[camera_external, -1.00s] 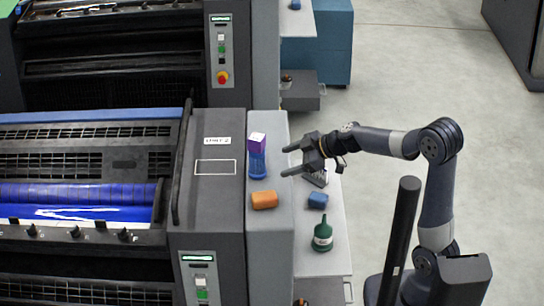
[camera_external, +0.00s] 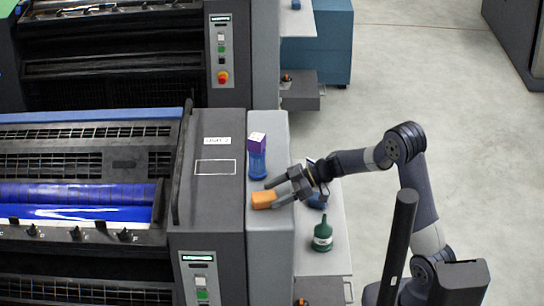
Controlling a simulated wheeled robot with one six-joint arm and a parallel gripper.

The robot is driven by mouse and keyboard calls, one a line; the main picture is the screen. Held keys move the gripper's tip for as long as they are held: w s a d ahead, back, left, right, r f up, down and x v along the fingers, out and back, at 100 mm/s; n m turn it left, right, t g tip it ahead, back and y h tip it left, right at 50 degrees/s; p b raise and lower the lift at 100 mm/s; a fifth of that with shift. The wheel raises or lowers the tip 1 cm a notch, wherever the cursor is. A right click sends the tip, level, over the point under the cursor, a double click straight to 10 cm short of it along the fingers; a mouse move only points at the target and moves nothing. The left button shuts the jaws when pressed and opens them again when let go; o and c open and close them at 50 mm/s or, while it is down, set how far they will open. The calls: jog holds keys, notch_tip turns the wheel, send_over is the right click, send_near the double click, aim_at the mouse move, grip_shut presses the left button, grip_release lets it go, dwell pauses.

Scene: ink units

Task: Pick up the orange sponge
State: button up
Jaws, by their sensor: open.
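The orange sponge (camera_external: 263,200) is a small block lying on the grey ledge (camera_external: 268,240) beside the printing unit. My gripper (camera_external: 272,194) is open at the right end of the sponge. One finger reaches along its far side and the other along its near side. I cannot tell whether either finger touches it. The sponge still rests on the ledge.
A blue item with a purple box (camera_external: 257,140) on top stands on the ledge behind the sponge. A blue sponge (camera_external: 317,201), partly hidden by my gripper, and a green bottle (camera_external: 322,237) are on the lower white shelf. The ledge's front part is clear.

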aim_at(252, 204)
jog(key=p+x, duration=0.2)
jog(key=x, duration=0.3)
jog(key=shift+d, duration=0.1)
jog(key=c, duration=1)
